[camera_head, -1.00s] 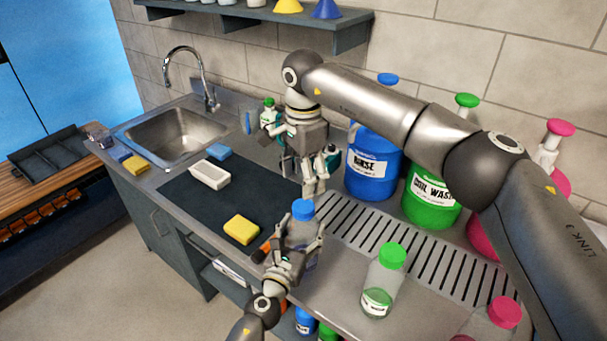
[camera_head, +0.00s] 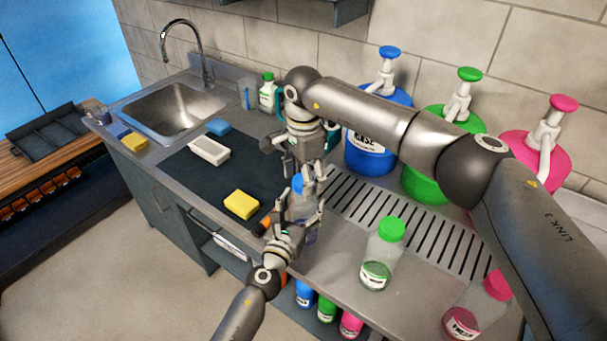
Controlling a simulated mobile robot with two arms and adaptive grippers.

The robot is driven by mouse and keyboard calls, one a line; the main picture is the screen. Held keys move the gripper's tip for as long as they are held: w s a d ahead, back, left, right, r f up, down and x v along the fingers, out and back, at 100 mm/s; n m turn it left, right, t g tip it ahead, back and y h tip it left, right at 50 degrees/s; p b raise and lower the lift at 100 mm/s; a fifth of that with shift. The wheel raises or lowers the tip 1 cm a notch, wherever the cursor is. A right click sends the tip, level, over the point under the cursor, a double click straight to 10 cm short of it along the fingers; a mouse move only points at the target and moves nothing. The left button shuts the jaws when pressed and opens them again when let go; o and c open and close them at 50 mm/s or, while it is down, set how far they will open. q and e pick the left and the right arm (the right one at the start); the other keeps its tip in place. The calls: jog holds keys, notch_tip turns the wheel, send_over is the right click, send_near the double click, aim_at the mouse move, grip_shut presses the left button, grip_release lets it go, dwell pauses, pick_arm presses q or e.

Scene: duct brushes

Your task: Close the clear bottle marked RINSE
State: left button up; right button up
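A clear bottle (camera_head: 302,207) with a blue cap (camera_head: 298,185) stands upright by the front of the counter, mostly hidden by my grippers; its label cannot be read. My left gripper (camera_head: 304,208) comes from the front, with its fingers on both sides of the bottle body, shut on it. My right gripper (camera_head: 308,178) points down from above, its fingertips at the blue cap. The fingers cover part of the cap, and whether they press on it cannot be told.
A clear bottle with a green cap (camera_head: 391,229) stands right of my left gripper; a pink-capped one (camera_head: 498,284) is further right. Large blue (camera_head: 369,155), green (camera_head: 425,183) and pink pump jugs stand behind the drain grooves. A yellow sponge (camera_head: 241,204) lies on the dark mat (camera_head: 190,180).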

jog(key=c, duration=0.9)
jog(key=m, duration=0.4)
jog(key=shift+m, duration=0.4)
jog(key=shift+c, duration=0.2)
jog(key=m, duration=0.9)
jog(key=shift+m, duration=0.4)
jog(key=m, duration=0.3)
jog(key=o, duration=1.2)
jog(key=shift+r, duration=0.1)
notch_tip(320, 180, up, 12)
